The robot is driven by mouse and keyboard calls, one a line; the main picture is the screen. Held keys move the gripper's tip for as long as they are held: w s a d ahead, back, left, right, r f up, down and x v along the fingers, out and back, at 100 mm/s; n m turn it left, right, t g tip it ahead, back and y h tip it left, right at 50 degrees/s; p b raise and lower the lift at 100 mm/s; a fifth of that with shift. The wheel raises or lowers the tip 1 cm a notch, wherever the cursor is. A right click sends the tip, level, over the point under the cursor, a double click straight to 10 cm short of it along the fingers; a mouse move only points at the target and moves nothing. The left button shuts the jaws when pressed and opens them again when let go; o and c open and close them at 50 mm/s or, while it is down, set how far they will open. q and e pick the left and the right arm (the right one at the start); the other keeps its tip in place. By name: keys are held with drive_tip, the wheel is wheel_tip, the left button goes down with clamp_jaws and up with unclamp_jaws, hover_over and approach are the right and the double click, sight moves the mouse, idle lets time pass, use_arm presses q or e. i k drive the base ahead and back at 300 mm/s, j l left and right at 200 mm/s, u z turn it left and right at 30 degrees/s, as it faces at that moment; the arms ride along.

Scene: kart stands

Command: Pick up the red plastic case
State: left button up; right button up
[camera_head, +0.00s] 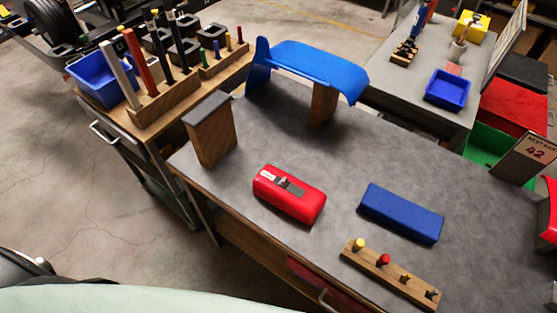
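The red plastic case (287,196) lies on the grey tabletop (335,170), near the table's front left edge. It is an oblong with rounded edges, a grey strip and a small white label on top. Nothing covers it and nothing touches it. Neither of my grippers shows in the head view, so their place relative to the case cannot be seen.
A blue oblong block (401,214) lies right of the case. A wooden peg rack (390,274) sits at the front edge. A wooden block (210,130) stands upright behind left, and a blue curved panel (312,68) rests on a wooden support behind. Bare tabletop surrounds the case.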

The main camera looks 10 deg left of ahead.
sight(301, 200)
drive_tip(key=u, duration=0.25)
drive_tip(key=z, duration=0.95)
drive_tip(key=k+j+z, duration=0.2)
drive_tip(key=j, duration=0.2)
drive_tip(key=k+j+z, duration=0.15)
drive_tip(key=j, duration=0.3)
drive_tip(key=k+j+z, duration=0.2)
drive_tip(key=j, duration=0.2)
drive_tip(key=i, duration=0.05)
